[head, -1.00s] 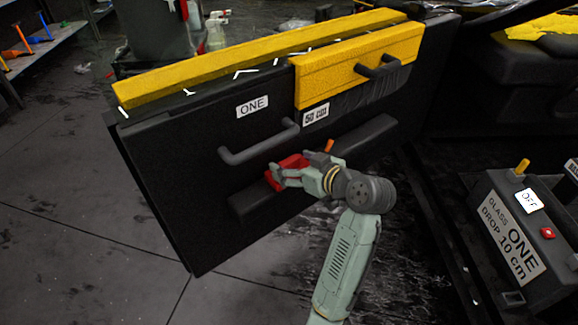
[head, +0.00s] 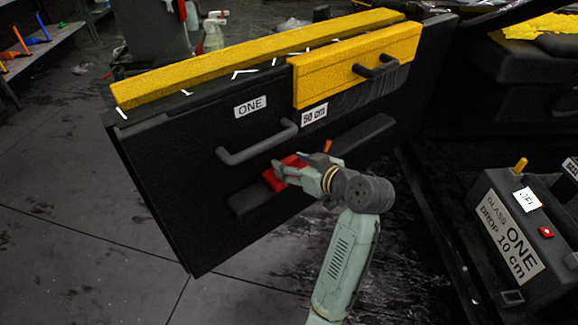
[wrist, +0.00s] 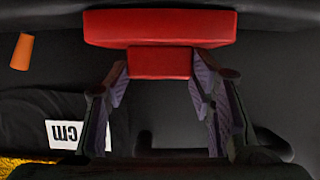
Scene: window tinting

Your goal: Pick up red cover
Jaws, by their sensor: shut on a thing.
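The red cover (head: 285,172) is on the ledge of the black door panel (head: 180,180), below the handle. In the wrist view the red cover (wrist: 160,28) shows as a wide block with a narrower block in front of it. My gripper (head: 295,172) is at the red cover and shut on it. In the wrist view the fingertips of my gripper (wrist: 160,78) lie on either side of the narrower block. The cover still appears to be at the ledge; I cannot tell whether it touches it.
A black handle (head: 258,142) projects just above the cover. An orange peg (head: 328,146) sticks out close to the gripper. Yellow pieces (head: 355,65) lie along the panel's top. A black box with an OFF label (head: 525,235) stands at the right.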

